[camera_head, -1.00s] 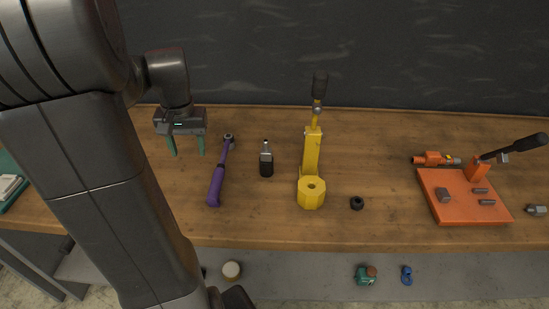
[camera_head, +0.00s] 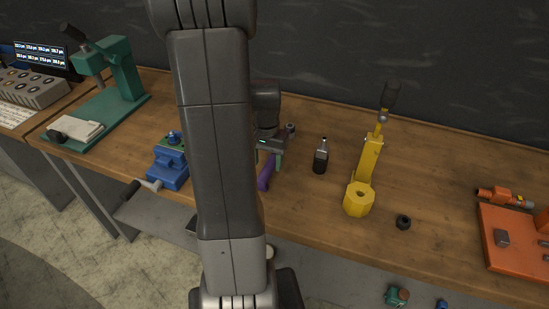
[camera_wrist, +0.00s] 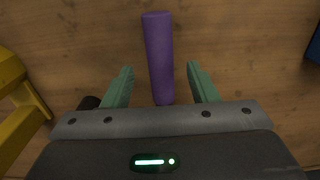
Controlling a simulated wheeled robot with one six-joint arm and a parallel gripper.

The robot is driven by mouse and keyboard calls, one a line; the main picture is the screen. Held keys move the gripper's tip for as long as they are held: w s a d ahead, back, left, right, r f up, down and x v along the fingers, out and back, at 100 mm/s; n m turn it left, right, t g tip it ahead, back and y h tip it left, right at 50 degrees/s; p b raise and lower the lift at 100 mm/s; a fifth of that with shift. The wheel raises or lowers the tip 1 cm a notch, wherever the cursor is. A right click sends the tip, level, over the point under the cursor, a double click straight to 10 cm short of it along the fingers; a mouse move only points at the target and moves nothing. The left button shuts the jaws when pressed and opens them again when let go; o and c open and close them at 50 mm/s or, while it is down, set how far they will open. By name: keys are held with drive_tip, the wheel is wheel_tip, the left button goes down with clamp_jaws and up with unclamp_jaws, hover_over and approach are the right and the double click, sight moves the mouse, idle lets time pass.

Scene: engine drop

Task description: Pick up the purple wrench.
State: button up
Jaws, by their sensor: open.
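The purple wrench lies on the wooden bench. In the head view its purple handle (camera_head: 266,173) shows just right of my arm, which hides part of it. In the wrist view the purple handle (camera_wrist: 159,58) runs between the two green fingers of my gripper (camera_wrist: 160,85), with a gap on each side. My gripper is open around the handle, and no finger touches it in that view. In the head view my gripper (camera_head: 270,158) is low by the wrench and partly hidden by my arm.
A black and silver tool (camera_head: 321,158) stands right of the wrench, then a yellow press (camera_head: 367,170) and a black ring (camera_head: 403,222). A blue vise (camera_head: 168,170) is left of my arm. A green press (camera_head: 122,85) stands further left. An orange plate (camera_head: 515,250) is at far right.

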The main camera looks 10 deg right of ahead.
sight(267, 167)
drive_tip(key=shift+f+p, duration=0.4)
drive_tip(key=shift+f, duration=2)
drive_tip(key=shift+w, duration=0.1)
clamp_jaws()
drive_tip(key=shift+r, duration=0.15)
